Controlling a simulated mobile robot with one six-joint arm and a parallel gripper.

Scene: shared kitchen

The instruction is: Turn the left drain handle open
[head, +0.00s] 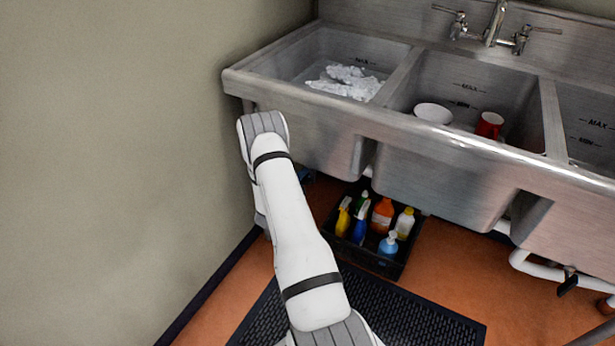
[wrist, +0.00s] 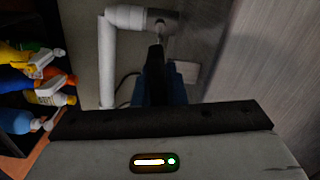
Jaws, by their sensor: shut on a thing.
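The left drain handle (wrist: 156,56) is a small dark lever below a metal valve body on a white drain pipe (wrist: 107,65) in the wrist view. My gripper (wrist: 160,80), with blue and dark fingers, is shut on the handle; the fingers hide most of the lever. In the head view my arm reaches down beneath the left basin (head: 320,57), and the sink front and arm hide the handle and jaws. The left basin holds white foam or suds (head: 347,82). How far the handle is turned cannot be told.
A black crate (head: 385,268) of spray and cleaning bottles stands on the floor right of my arm. A black mat (head: 420,320) lies in front. The wall (head: 110,150) is close on the left. Another dark drain handle (head: 568,281) shows at far right.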

